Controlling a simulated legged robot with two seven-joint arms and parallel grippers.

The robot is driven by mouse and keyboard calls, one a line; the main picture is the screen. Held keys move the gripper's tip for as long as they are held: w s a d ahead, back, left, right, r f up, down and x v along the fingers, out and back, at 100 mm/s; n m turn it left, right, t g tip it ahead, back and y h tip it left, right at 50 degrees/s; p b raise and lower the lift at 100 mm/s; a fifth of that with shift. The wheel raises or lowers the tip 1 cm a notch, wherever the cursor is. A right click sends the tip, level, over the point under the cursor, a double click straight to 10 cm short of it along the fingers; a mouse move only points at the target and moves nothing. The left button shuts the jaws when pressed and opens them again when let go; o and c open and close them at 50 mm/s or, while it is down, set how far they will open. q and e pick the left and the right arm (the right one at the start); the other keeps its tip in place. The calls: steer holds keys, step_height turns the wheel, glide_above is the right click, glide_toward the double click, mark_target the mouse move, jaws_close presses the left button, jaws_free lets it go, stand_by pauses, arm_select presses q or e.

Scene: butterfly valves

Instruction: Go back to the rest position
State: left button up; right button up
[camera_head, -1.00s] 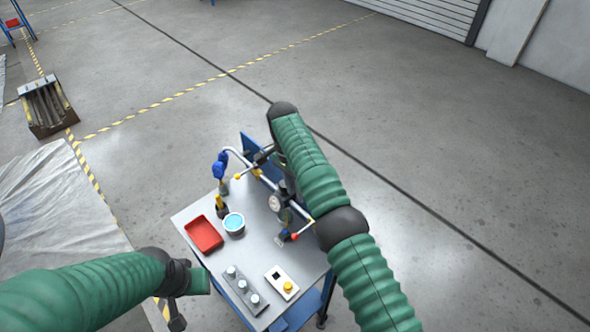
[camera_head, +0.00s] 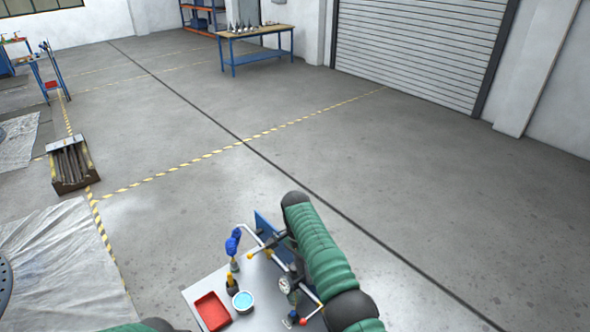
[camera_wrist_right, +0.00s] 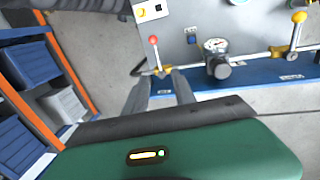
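My right arm reaches over the cart with the valve pipe in the head view. The right gripper (camera_head: 271,244) is partly hidden by its arm there. In the right wrist view its two grey fingers (camera_wrist_right: 160,88) stand apart with nothing seen held between them. A red-knobbed valve lever (camera_wrist_right: 154,50) shows just beyond the fingertips; I cannot tell whether they touch. A yellow-knobbed lever (camera_wrist_right: 298,18) is farther right on the pipe. Only a green and black bit of my left arm shows at the bottom of the head view; its gripper is out of frame.
The cart top (camera_head: 205,285) carries a red tray (camera_head: 212,311), a teal-filled cup (camera_head: 243,301) and a pressure gauge (camera_head: 284,284). A ramp-like rack (camera_head: 72,164) stands left. A workbench (camera_head: 254,40) is far back. Floor right of the cart is clear.

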steer(key=s+d+f+n+t+y+b, duration=0.1)
steer(key=s+d+f+n+t+b, duration=0.2)
steer(key=d+f+b, duration=0.75)
steer(key=s+d+f+n+b, duration=0.1)
steer(key=s+f+n+b, duration=0.1)
steer(key=s+b, duration=0.3)
steer(key=s+d+f+n+t+b, duration=0.1)
steer(key=s+f+n+b, duration=0.2)
steer(key=s, duration=0.8)
steer(key=s+d+f+n+b, duration=0.1)
steer(key=s+f+n+b, duration=0.1)
steer(key=s+b, duration=0.5)
steer(key=shift+s+d+f+n+b, duration=0.3)
steer(key=shift+s+d+f+b, duration=0.05)
steer(key=shift+s+f, duration=0.5)
steer(key=shift+w, duration=0.15)
steer(key=shift+d, duration=0.1)
steer(key=shift+f, duration=0.1)
